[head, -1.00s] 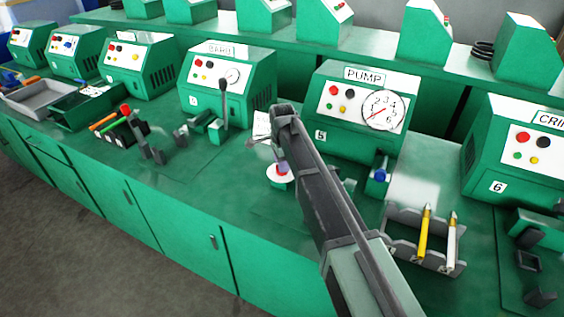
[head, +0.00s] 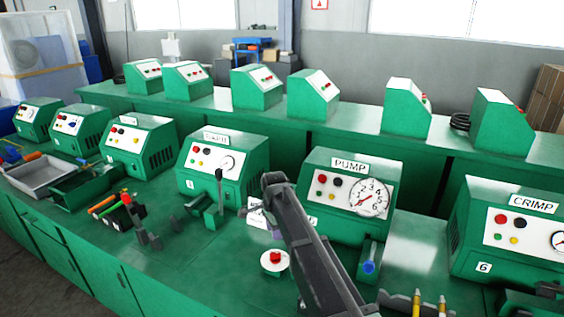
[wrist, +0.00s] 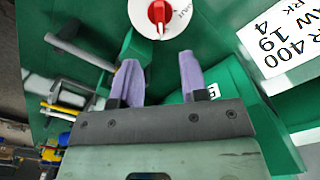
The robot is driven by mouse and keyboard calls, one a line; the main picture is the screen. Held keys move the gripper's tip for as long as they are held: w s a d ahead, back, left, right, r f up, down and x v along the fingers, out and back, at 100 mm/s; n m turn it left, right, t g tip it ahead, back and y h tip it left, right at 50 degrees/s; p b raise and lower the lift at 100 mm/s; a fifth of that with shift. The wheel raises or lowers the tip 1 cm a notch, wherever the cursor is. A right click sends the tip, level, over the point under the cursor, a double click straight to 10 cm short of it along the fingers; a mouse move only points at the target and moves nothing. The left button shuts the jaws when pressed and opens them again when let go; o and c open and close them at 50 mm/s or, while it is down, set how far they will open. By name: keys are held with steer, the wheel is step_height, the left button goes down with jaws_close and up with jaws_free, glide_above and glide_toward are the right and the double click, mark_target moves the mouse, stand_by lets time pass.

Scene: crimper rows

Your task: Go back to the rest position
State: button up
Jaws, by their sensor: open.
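My gripper (wrist: 160,82) is open and empty in the wrist view, its two purple fingers spread apart above the green bench. A red knob on a white round dial (wrist: 160,14) lies ahead of the fingertips, apart from them. In the head view, the dial with the red knob (head: 275,260) is on the bench just left of my arm. My arm hides most of the gripper there; a bit of purple shows near the printed card (head: 257,213). The PUMP machine (head: 349,195) stands behind and to the right of my arm.
A machine with a lever (head: 222,165) stands left of my arm, the CRIMP machine (head: 509,240) at the right. A holder with yellow pens (head: 430,303) is at the front right. A grey tray (head: 45,178) is at the far left. The space above the bench is open.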

steer(key=s+d+n, duration=0.6)
steer(key=s+d, duration=0.4)
steer(key=s, duration=0.3)
steer(key=s+d+n, duration=0.6)
steer(key=s+d, duration=0.4)
steer(key=s, duration=0.3)
steer(key=shift+s+d+n, duration=0.35)
steer(key=shift+s+n, duration=0.05)
